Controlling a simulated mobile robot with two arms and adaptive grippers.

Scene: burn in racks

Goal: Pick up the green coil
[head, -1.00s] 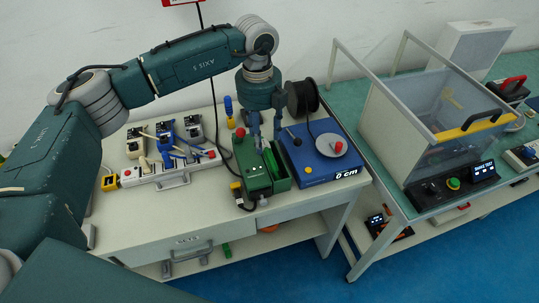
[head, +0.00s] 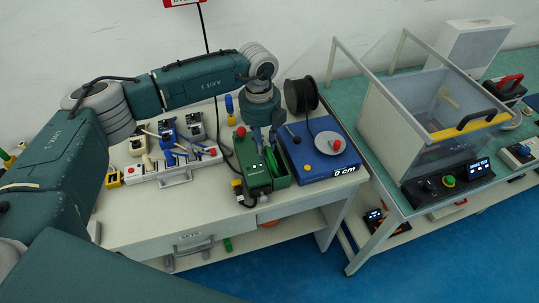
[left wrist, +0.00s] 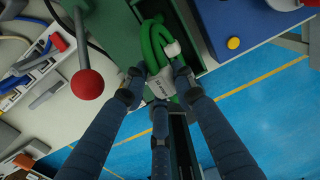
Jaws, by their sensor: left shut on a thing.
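The green coil (left wrist: 153,42) shows in the left wrist view with a white tag and a pale end piece, between the fingers of my left gripper (left wrist: 160,85). In the head view the coil (head: 271,160) is a small green shape at the green box (head: 256,175) with the red knob. My left gripper (head: 264,142) points down over the open tray of that box and is shut on the coil. The coil's lower part is partly hidden by the fingers. I cannot tell whether it still touches the tray. My right gripper is not in view.
A blue measuring unit (head: 318,172) stands close on the right of the green box, with a black spool (head: 301,96) behind it. A white strip with plugs (head: 190,160) lies to the left. A clear-walled chamber (head: 420,120) stands on the right table.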

